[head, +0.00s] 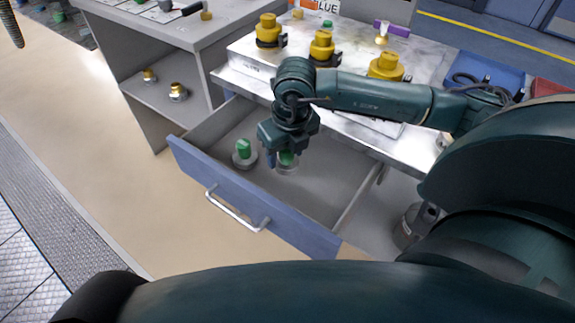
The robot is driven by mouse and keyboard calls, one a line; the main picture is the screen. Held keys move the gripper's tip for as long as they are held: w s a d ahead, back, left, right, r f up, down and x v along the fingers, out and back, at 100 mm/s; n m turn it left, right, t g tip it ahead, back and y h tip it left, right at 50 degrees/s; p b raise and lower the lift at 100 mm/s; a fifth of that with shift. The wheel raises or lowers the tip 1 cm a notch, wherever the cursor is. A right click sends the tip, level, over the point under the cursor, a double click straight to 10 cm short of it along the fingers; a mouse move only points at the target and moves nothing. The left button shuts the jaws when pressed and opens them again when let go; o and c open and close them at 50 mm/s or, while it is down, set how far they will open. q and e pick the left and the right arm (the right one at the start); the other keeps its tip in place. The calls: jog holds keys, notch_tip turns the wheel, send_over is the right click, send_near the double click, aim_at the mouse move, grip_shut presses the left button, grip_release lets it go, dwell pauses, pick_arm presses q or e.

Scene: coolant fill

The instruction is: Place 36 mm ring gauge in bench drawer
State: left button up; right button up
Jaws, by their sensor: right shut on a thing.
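The bench drawer (240,199), with a blue front and a bar handle, is pulled open below the worktop. My right gripper (285,150) points down into the drawer and is shut on a gauge with a green top and grey round base (287,168). I take this for the 36 mm ring gauge; no size mark is readable. The fingers partly hide its green top. I cannot tell whether its base touches the drawer floor. A similar green-topped piece (244,153) stands in the drawer to the left, apart from it. My left gripper is not in view.
Several yellow pieces (321,46) stand on the worktop behind the drawer. A blue tray (487,74) lies at its right. A grey shelf unit at left holds two brass-topped pieces (178,92). The drawer's right part is clear.

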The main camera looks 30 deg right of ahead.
aim_at(286, 170)
jog(key=shift+f, duration=2.85)
jog(key=shift+f, duration=0.1)
jog(key=shift+f+b, duration=0.15)
jog(key=shift+b, duration=0.2)
jog(key=o, duration=1)
jog(key=r, duration=0.4)
jog(key=s+r+p, duration=0.1)
jog(key=r, duration=0.7)
jog(key=shift+s+r, duration=0.2)
jog(key=shift+s, duration=0.2)
